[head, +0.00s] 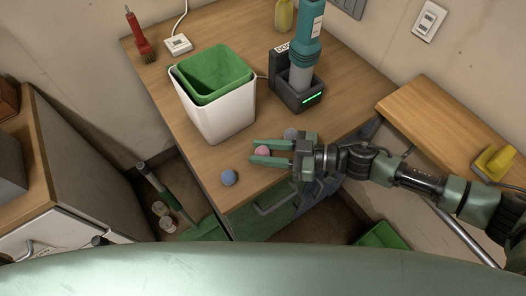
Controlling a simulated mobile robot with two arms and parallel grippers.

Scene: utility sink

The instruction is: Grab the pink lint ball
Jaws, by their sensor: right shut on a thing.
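The pink lint ball (263,150) is between the green fingers of my right gripper (264,152), over the wooden counter near its front edge. The gripper is shut on the ball, and its arm comes in from the right. A blue-grey lint ball (229,177) sits on the counter to the left of the gripper. A greyish lint ball (290,134) lies just behind the gripper, partly hidden by it. My left gripper is not in view.
A white bin with a green liner (217,112) stands on the counter (200,30) behind the gripper. A teal handheld vacuum (306,45) stands in a dark dock (297,98) to its right. A red brush (139,38) and a yellow bottle (284,14) are farther back. A right-hand shelf holds a yellow object (494,162).

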